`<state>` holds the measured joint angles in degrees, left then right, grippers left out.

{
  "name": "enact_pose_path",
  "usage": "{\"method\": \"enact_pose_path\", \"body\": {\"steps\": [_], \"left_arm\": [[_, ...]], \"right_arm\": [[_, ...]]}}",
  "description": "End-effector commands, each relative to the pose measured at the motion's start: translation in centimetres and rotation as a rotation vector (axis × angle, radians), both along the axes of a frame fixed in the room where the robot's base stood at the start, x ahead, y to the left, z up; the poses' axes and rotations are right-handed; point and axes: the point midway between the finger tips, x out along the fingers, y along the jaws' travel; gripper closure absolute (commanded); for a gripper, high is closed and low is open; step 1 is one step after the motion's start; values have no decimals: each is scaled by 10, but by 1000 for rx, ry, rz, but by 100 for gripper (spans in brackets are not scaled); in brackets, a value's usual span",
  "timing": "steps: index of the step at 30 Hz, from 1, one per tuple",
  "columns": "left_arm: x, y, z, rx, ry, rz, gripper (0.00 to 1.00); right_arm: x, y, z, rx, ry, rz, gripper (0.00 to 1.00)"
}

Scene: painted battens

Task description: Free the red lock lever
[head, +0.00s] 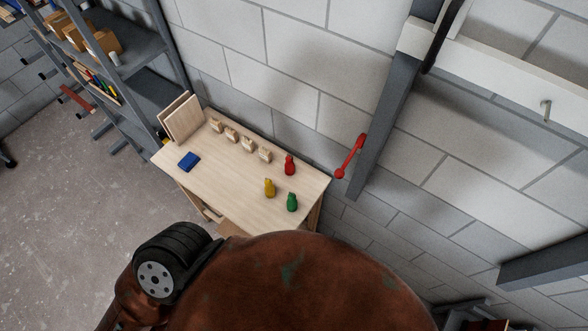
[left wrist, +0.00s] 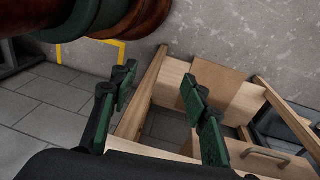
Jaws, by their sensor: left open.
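The red lock lever (head: 349,157) is in the head view, beside the dark grey upright post (head: 385,130) at the light block wall. It slants, with a rounded knob at its lower end just past the table's right corner. My left gripper (left wrist: 158,80) shows in the left wrist view with its two dark green fingers apart and nothing between them. It is near wooden legs and boards, and the lever is not in that view. My left gripper is not seen in the head view, and my right gripper is in neither view.
A wooden table (head: 228,185) holds red (head: 290,165), yellow (head: 270,188) and green (head: 292,202) bottle-like pieces, a blue block (head: 189,161), several small wooden pieces and leaning boards (head: 181,119). Grey shelving (head: 140,60) stands left.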

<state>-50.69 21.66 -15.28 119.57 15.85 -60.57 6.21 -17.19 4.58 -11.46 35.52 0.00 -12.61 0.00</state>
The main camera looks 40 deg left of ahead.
Motion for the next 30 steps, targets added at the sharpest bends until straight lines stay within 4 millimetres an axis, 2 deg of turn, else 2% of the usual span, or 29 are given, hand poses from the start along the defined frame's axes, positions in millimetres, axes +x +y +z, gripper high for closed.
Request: {"method": "enact_pose_path", "body": {"steps": [5, 10, 14, 17, 21, 23, 26, 30], "left_arm": [[21, -15, -8, -197, 50, 144, 58], [50, -33, 1, -400, 101, 265, 58], [86, -45, 18, -558, 123, 309, 58], [126, -50, 39, -681, 110, 280, 58], [197, -53, 83, -843, 10, 106, 58], [227, -54, 105, -901, -56, 4, 58], [274, -53, 147, -983, -189, -181, 58], [333, -52, 217, -1084, -417, -443, 58]], "right_arm": [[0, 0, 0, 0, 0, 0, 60], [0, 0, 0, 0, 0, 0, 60], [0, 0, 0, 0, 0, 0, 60], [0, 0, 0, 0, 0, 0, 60], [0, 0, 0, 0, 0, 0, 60], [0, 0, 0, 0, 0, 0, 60], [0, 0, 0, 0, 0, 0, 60], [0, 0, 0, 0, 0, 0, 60]]}}
